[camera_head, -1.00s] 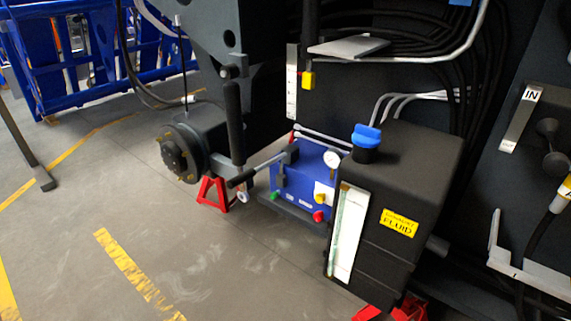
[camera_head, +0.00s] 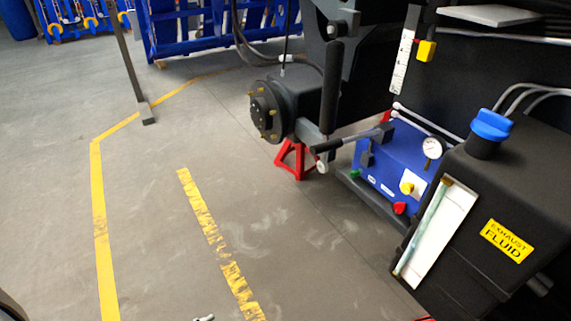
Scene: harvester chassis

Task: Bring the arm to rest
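Neither of my grippers can be made out in the head view. A small grey metallic piece (camera_head: 203,318) pokes in at the bottom edge, cut off by the frame; I cannot tell what it is. A dark rounded shape shows in the bottom left corner, too little of it to identify. The harvester chassis fills the right side, with a dark wheel hub (camera_head: 268,111) at its front.
A black exhaust fluid tank (camera_head: 470,260) with a blue cap (camera_head: 491,125) stands at right. Beside it are a blue pump unit (camera_head: 385,160) with a gauge and a red stand (camera_head: 295,158). A post (camera_head: 130,65) and blue racks (camera_head: 195,35) stand behind. The floor at left is clear.

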